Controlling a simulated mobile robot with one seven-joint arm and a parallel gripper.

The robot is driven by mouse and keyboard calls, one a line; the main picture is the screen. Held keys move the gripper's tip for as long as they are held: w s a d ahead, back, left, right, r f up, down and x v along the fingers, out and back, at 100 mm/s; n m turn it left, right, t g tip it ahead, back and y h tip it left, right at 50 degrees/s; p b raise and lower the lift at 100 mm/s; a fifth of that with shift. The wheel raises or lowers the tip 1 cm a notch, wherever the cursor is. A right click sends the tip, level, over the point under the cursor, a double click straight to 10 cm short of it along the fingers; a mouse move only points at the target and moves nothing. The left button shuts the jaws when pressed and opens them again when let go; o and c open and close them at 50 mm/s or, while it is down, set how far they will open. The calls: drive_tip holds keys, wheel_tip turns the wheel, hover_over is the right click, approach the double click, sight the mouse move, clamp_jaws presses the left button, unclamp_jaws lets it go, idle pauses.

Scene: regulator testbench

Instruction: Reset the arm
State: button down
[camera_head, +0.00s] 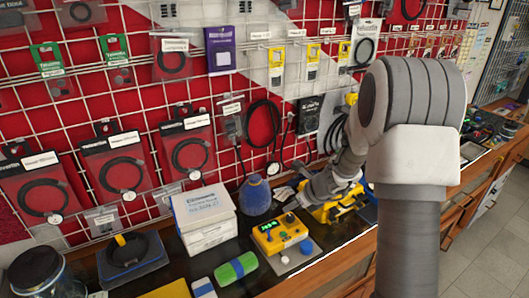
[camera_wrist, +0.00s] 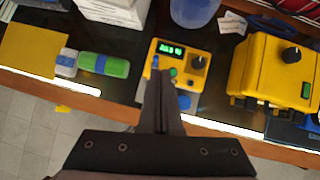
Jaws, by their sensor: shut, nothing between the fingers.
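My arm reaches over the bench from the right in the head view. My gripper (camera_wrist: 160,78) is shut and empty; in the wrist view its fingers overlap the front of a small yellow device. I cannot tell whether they touch it. This small yellow device (camera_wrist: 182,62) has a lit green display, a black knob and small buttons; it also shows in the head view (camera_head: 281,235). A larger yellow box (camera_wrist: 272,75) with a black knob and green display stands to its right. In the head view my arm partly hides that larger box (camera_head: 340,210).
A blue container (camera_head: 255,196), a white box (camera_head: 205,215) and a green-and-blue item (camera_head: 236,268) sit on the dark bench. Behind, a wire grid wall holds several packaged cables. A jar (camera_head: 42,274) stands at the left. Floor (camera_head: 490,250) is clear at the right.

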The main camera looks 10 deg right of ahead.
drive_tip(key=s+a+r+n+b, duration=0.1)
drive_tip(key=s+a+r+n, duration=0.2)
drive_tip(key=s+r+n, duration=0.4)
drive_tip(key=s+a+r+n+b, duration=0.2)
drive_tip(key=s+a+r+n, duration=0.1)
drive_tip(key=s+r+n, duration=0.4)
drive_tip(key=s+d+r+n+h+b, duration=0.1)
drive_tip(key=s+d+n+h, duration=0.1)
drive_tip(key=s+n, duration=0.5)
drive_tip(key=s+d+r+n+h+b, duration=0.1)
drive_tip(key=s+d+n+h, duration=0.1)
drive_tip(key=s+n, duration=0.6)
drive_tip(key=shift+s+r, duration=0.2)
drive_tip(key=shift+s, duration=0.5)
